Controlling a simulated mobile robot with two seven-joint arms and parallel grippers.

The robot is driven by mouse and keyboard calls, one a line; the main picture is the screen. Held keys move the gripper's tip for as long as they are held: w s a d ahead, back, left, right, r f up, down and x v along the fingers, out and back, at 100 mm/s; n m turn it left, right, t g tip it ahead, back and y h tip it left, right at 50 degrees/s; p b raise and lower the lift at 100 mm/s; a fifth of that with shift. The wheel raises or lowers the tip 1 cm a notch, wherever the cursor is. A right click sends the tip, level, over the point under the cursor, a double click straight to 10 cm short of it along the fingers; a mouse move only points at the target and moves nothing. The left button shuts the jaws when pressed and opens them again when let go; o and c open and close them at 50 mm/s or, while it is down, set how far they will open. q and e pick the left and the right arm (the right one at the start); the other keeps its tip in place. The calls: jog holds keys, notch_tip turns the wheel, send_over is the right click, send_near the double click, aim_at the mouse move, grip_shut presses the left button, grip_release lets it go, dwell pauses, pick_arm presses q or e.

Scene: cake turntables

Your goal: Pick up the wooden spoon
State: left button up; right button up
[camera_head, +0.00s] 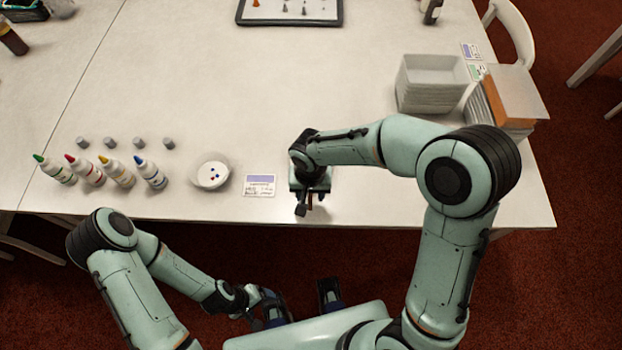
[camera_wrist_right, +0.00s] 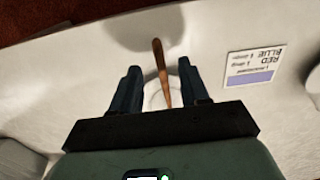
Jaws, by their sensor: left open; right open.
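The wooden spoon shows in the right wrist view as a thin brown handle (camera_wrist_right: 160,65) running between the two fingers of my right gripper (camera_wrist_right: 159,75). The fingers are apart, with a gap on each side of the handle. A pale round shape lies around the handle's lower part; the spoon's bowl end is not clear. In the head view my right gripper (camera_head: 310,204) points down over the table's front edge and hides most of the spoon, with only a bit of brown showing. My left gripper (camera_head: 276,308) hangs low in front of the table, away from the spoon, open and empty.
A label card (camera_head: 260,185) and a white bowl (camera_head: 211,173) with colored dots lie left of my right gripper. Stacked white trays (camera_head: 431,83) stand at the right. The table (camera_head: 240,100) is clear in the middle.

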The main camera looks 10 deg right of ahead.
aim_at(310, 199)
notch_tip(310, 199, down, 4)
jog(key=shift+w+r, duration=0.1)
jog(key=shift+r, duration=0.15)
jog(key=shift+c, duration=0.3)
grip_shut()
jog(key=shift+r, duration=0.1)
pick_arm(q)
jog(key=shift+w+r+p, duration=0.3)
jog(key=shift+r+p, duration=0.25)
jog(key=shift+r, duration=0.05)
jog(key=shift+w+r+p, duration=0.3)
jog(key=shift+r+p, duration=0.2)
jog(key=shift+r, duration=0.05)
pick_arm(e)
notch_tip(310, 199, up, 20)
